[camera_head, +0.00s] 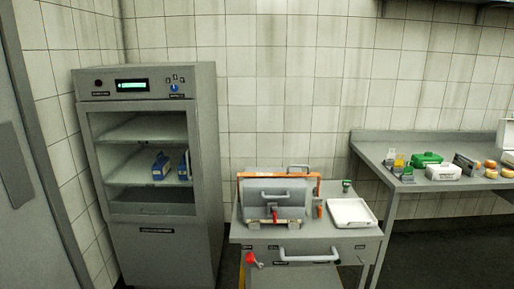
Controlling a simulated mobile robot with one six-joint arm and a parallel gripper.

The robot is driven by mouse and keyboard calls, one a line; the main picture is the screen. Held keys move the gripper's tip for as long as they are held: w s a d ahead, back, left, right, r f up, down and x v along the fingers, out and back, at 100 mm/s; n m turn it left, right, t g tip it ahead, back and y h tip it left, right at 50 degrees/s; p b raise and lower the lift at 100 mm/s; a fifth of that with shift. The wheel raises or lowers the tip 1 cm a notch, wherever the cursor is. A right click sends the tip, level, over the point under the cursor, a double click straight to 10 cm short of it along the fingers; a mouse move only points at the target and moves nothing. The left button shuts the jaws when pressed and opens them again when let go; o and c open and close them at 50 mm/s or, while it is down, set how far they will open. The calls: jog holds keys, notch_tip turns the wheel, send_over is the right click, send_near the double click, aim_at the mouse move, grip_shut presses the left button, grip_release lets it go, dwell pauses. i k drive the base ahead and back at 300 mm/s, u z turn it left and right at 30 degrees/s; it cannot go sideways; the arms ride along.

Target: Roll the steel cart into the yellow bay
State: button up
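A grey steel cart (234,233) stands against the tiled wall at the lower middle of the head view; it looks like the task's cart. A pale handle (307,258) runs across its front, with a red lever (254,260) at the left. A narrow yellow strip (242,274) shows beside the cart's lower left; I cannot tell whether it marks the yellow bay. The cart's wheels and most of the floor around it are out of view or hidden. My gripper is not in view.
On the cart are an orange-framed grey device (275,193) and a white tray (351,213). A grey glass-fronted cabinet (150,235) stands left. A steel table (410,191) at right holds a green box (427,159) and several small items. Dark floor shows beneath it.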

aim_at(306, 255)
jog(key=k, duration=0.35)
jog(key=z, duration=0.25)
jog(key=i, duration=1.7)
jog(key=u, duration=0.2)
